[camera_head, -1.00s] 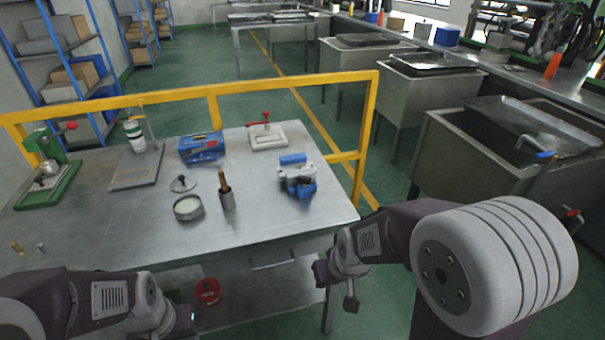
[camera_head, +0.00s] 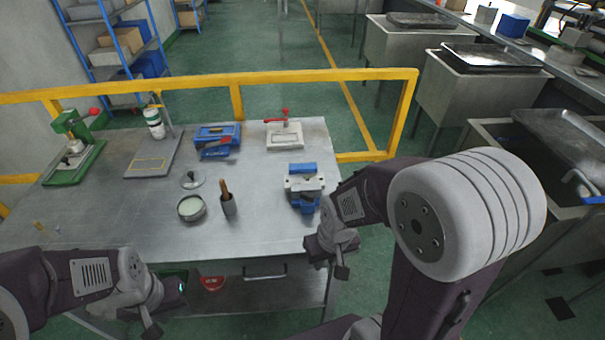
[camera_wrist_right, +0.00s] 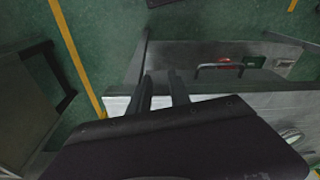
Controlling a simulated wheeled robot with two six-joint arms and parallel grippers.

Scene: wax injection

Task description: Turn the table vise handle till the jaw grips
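The table vise (camera_head: 304,187), blue and grey, stands upright near the right edge of the metal table. Its handle is too small to make out, and I cannot tell how far its jaw is open. My right gripper (camera_head: 335,264) is by the table's front right corner, nearer to me than the vise and apart from it. In the right wrist view its two fingers (camera_wrist_right: 160,90) are spread with nothing between them. My left gripper (camera_head: 150,328) is low at the front left, partly cut off by the frame edge; its fingers are unclear.
On the table (camera_head: 120,210) stand a red-handled clamp on a white block (camera_head: 285,137), a blue box (camera_head: 217,135), a round dish (camera_head: 191,208), a cup with a brown-handled tool (camera_head: 228,204) and a green press (camera_head: 75,150). A yellow rail (camera_head: 300,76) runs behind. Metal basins stand right.

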